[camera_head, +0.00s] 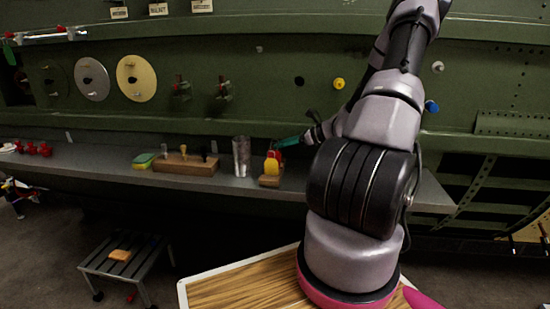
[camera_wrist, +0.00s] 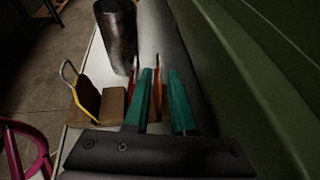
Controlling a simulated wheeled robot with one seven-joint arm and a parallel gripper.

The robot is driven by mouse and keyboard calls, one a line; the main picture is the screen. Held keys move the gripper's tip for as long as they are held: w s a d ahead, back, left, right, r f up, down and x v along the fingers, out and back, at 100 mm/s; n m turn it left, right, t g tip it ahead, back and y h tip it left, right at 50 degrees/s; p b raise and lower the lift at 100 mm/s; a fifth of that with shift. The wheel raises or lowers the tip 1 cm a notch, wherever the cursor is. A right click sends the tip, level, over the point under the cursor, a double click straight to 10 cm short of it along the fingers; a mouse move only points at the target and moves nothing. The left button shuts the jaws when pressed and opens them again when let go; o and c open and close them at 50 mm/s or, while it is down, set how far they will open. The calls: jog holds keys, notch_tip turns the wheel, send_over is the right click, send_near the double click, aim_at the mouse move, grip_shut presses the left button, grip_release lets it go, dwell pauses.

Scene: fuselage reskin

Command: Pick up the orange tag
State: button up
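A wooden holder (camera_head: 269,181) with upright tags stands on the grey shelf. Its yellow tag (camera_head: 271,167) is in front, with red (camera_head: 275,154) behind it. In the wrist view, the yellow tag (camera_wrist: 86,92) is at the left, a red tag (camera_wrist: 134,72) is just left of my gripper, and an orange-red tag (camera_wrist: 157,88), apparently the orange one, shows between the fingers. My gripper (camera_wrist: 161,88) has teal fingers, which stand apart with a gap. I cannot tell whether the left finger touches the tag. The tags' lower parts are hidden by the fingers.
A metal cup (camera_head: 242,157) stands left of the holder; a wooden block with tools (camera_head: 187,165) and a green-yellow sponge (camera_head: 143,161) are farther left. The green panel wall (camera_wrist: 262,90) rises close beside my gripper. A stool (camera_head: 128,262) stands on the floor.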

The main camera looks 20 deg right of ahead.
jog(key=shift+w+a, duration=0.1)
jog(key=shift+c, duration=0.3)
grip_shut()
dwell(1.1)
